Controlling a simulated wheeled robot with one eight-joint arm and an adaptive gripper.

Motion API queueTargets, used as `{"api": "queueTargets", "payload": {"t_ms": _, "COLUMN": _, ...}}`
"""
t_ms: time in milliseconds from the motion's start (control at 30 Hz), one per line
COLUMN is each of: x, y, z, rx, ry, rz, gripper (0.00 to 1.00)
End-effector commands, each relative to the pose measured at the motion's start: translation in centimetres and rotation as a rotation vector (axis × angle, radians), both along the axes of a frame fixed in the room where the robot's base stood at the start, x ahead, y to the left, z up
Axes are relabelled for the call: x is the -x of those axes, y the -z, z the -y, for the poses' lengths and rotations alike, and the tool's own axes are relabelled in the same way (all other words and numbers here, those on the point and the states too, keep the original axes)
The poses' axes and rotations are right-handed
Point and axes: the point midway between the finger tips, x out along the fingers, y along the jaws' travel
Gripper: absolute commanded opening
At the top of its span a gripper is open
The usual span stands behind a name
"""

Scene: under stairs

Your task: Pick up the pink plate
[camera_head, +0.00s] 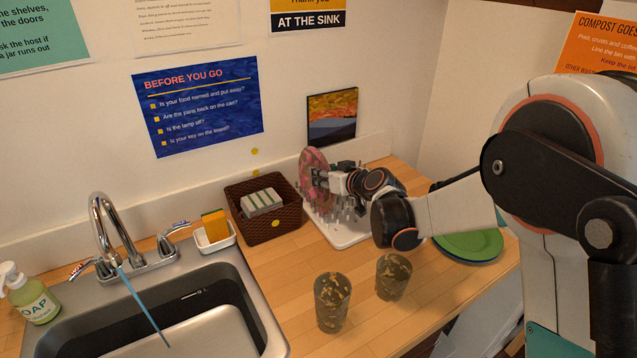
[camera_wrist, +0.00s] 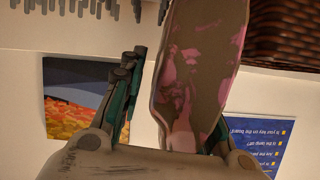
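The pink plate (camera_head: 313,172), mottled pink and grey-brown, stands on edge in the white dish rack (camera_head: 345,236) at the back of the counter. My gripper (camera_head: 318,180) is at the plate's right side in the head view. In the wrist view the plate (camera_wrist: 200,70) reaches down between the fingers of my gripper (camera_wrist: 175,75). The left finger stands apart from the plate with a gap. The other finger is mostly hidden behind the plate. The gripper looks open around the plate's edge.
A dark woven basket (camera_head: 270,233) stands close left of the rack. Two patterned glasses (camera_head: 332,300) (camera_head: 393,277) stand in front. Green plates (camera_head: 470,244) lie stacked at the right, partly behind my arm. The sink (camera_head: 185,325) is at front left. A small picture (camera_head: 332,117) leans behind.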

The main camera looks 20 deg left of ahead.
Motion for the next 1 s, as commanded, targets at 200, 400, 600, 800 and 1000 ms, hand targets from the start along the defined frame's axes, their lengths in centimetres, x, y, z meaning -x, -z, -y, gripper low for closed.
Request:
{"api": "queueTargets", "payload": {"t_ms": 200, "x": 0.0, "y": 0.0, "z": 0.0, "rx": 0.000, "ry": 0.000, "rz": 0.000, "gripper": 0.00}}
{"api": "queueTargets", "payload": {"t_ms": 400, "x": 0.0, "y": -0.1, "z": 0.1, "rx": -0.001, "ry": 0.001, "rz": -0.001, "gripper": 0.00}}
{"api": "queueTargets", "payload": {"t_ms": 600, "x": 0.0, "y": -0.1, "z": 0.1, "rx": -0.001, "ry": 0.001, "rz": -0.001, "gripper": 0.00}}
{"api": "queueTargets", "payload": {"t_ms": 800, "x": 0.0, "y": -1.0, "z": 0.1, "rx": -0.002, "ry": 0.001, "rz": -0.002, "gripper": 0.00}}
{"api": "queueTargets", "payload": {"t_ms": 1000, "x": 0.1, "y": -3.6, "z": 0.0, "rx": -0.003, "ry": 0.000, "rz": -0.002, "gripper": 0.00}}
